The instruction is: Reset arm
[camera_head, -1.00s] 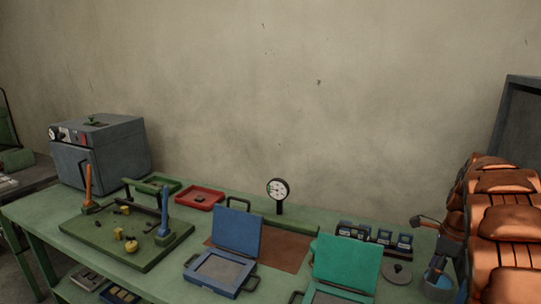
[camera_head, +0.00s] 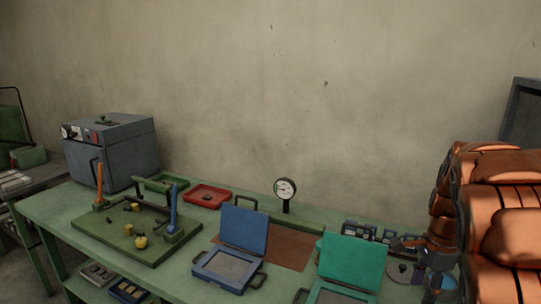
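My orange arm (camera_head: 500,225) fills the right edge of the view, folded close to the camera. At its lower left, by the right end of the bench, is a dark end part (camera_head: 402,243) that looks like my gripper. It is small, dark and partly covered by my arm. I cannot make out its fingers or whether it holds anything.
The green bench (camera_head: 60,208) holds a grey oven (camera_head: 125,155), a green fixture board (camera_head: 110,235), a red tray (camera_head: 210,196), a dial gauge (camera_head: 285,188), an open blue case (camera_head: 243,228) and an open teal case (camera_head: 350,262). The wall behind is bare.

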